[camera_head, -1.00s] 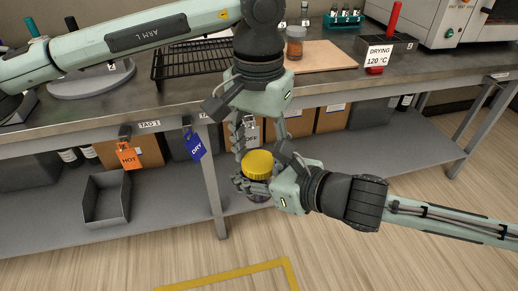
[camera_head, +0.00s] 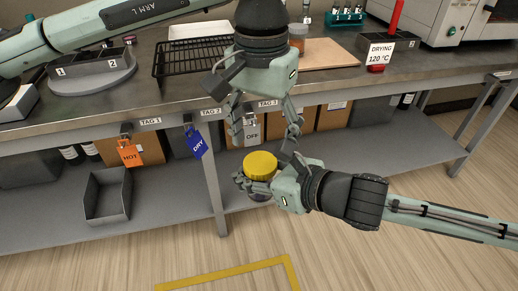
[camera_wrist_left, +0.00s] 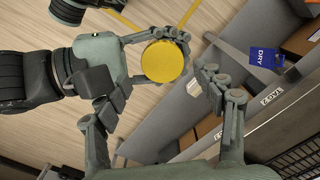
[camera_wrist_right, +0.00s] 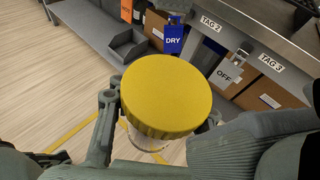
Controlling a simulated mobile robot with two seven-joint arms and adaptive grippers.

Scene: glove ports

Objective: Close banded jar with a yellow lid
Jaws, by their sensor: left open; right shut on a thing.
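The yellow lid (camera_head: 260,165) sits on top of the jar, and it also shows in the left wrist view (camera_wrist_left: 162,62) and large in the right wrist view (camera_wrist_right: 166,95). The clear jar (camera_wrist_right: 147,141) is mostly hidden under the lid and behind fingers; I cannot make out its band or how tightly the lid sits. My right gripper (camera_head: 259,184) is shut around the jar and holds it upright in the air in front of the bench. My left gripper (camera_head: 265,140) is open and empty, pointing down just above the lid, its fingers spread apart.
The metal bench (camera_head: 130,112) stands behind, with a black wire rack (camera_head: 190,60), a wooden board (camera_head: 325,54) and a container (camera_head: 298,30) on it. Orange (camera_head: 128,153) and blue (camera_head: 196,143) tags hang at its front edge. A grey open bin (camera_head: 103,196) is on the lower shelf.

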